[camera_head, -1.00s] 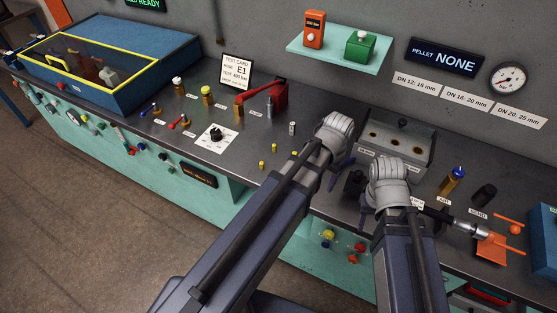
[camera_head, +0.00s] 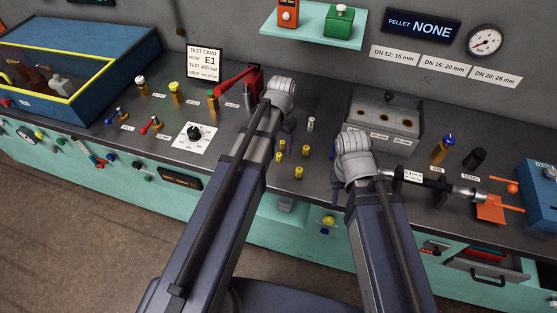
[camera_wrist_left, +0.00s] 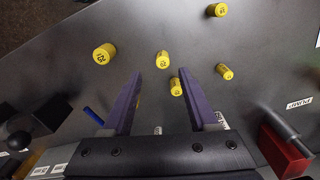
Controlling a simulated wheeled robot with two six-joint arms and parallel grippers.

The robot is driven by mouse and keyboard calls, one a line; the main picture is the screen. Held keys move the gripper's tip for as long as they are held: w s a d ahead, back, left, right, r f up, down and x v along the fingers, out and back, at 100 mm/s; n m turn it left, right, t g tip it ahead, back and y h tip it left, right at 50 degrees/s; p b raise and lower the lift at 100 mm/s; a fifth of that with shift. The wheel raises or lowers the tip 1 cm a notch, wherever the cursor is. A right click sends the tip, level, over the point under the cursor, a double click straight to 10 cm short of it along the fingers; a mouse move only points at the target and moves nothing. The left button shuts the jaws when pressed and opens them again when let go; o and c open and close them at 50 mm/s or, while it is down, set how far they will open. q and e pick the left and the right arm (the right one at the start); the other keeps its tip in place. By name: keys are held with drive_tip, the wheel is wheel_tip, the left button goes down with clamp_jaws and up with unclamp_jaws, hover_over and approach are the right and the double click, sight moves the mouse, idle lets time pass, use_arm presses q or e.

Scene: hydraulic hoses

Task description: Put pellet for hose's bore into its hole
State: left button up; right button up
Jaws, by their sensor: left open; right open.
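Several small yellow pellets (camera_head: 298,172) stand on the dark bench in the head view. The left wrist view shows them with dark numbers on top; the number on one pellet (camera_wrist_left: 104,53) looks like 25. My left gripper (camera_wrist_left: 160,75) is open and empty above the bench. One pellet (camera_wrist_left: 176,87) shows between its fingers near the right finger, and another (camera_wrist_left: 162,60) lies just beyond the tips. A grey block with holes (camera_head: 421,137) stands to the right at the back. My right gripper (camera_head: 336,188) is open, mostly hidden by its wrist, in front of the block.
A hose with a white E1 tag (camera_head: 412,176) lies right of my right wrist. The test card (camera_head: 205,64) reads hose E1. The display (camera_head: 422,27) reads PELLET NONE. A red-handled device (camera_head: 253,80) stands behind my left gripper. An orange stand (camera_head: 491,208) is at right.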

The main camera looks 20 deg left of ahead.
sight(279, 154)
use_arm(q)
drive_tip(key=shift+f, duration=0.15)
drive_tip(key=f+b, duration=0.5)
drive_tip(key=shift+s+a+f, duration=0.15)
drive_tip(key=shift+s+a, duration=0.05)
drive_tip(key=shift+a, duration=0.1)
clamp_jaws()
idle(0.3)
